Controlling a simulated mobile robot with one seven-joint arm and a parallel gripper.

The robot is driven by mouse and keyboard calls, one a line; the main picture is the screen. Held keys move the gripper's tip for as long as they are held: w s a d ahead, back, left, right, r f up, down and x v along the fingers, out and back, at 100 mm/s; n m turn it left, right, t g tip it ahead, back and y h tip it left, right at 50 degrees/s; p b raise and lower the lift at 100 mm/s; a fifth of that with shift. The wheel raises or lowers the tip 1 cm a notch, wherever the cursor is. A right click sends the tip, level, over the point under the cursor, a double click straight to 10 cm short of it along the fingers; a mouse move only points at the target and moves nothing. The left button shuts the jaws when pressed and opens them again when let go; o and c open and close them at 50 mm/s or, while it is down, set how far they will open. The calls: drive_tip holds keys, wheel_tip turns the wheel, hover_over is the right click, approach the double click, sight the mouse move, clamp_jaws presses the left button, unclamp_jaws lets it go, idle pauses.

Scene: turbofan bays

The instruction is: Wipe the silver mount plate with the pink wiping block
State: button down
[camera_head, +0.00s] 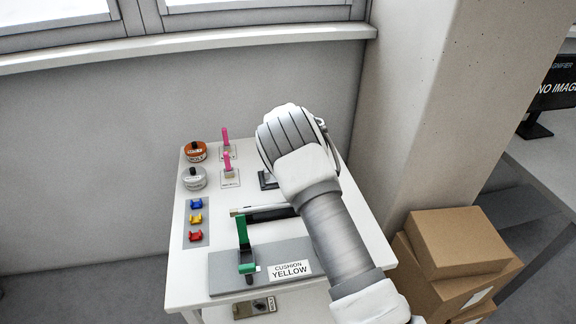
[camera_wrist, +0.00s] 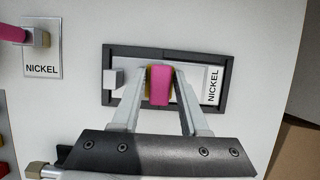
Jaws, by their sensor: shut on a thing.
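My gripper (camera_wrist: 158,72) is shut on the pink wiping block (camera_wrist: 159,88), which has yellowish edges at both fingers. The block is over the silver mount plate (camera_wrist: 194,68), a pale plate in a dark frame with a NICKEL label at its right end. I cannot tell whether the block touches the plate. A small light cube-shaped part stands at the plate's left end. In the head view, my arm hides the gripper, the block and most of the plate; only the left part of its dark frame (camera_head: 266,180) shows.
An orange-brown tin (camera_head: 195,152) and a grey tin (camera_head: 194,180) stand at the table's left edge, above blue, yellow and red pieces. A green lever (camera_head: 244,240) on a grey base is in front. Boxes (camera_head: 456,243) stand right.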

drive_tip(key=shift+r+p, duration=1.85)
drive_tip(key=shift+r, duration=1.15)
drive_tip(key=shift+r+p, duration=1.1)
drive_tip(key=shift+r, duration=0.45)
drive_tip(key=shift+f, duration=0.1)
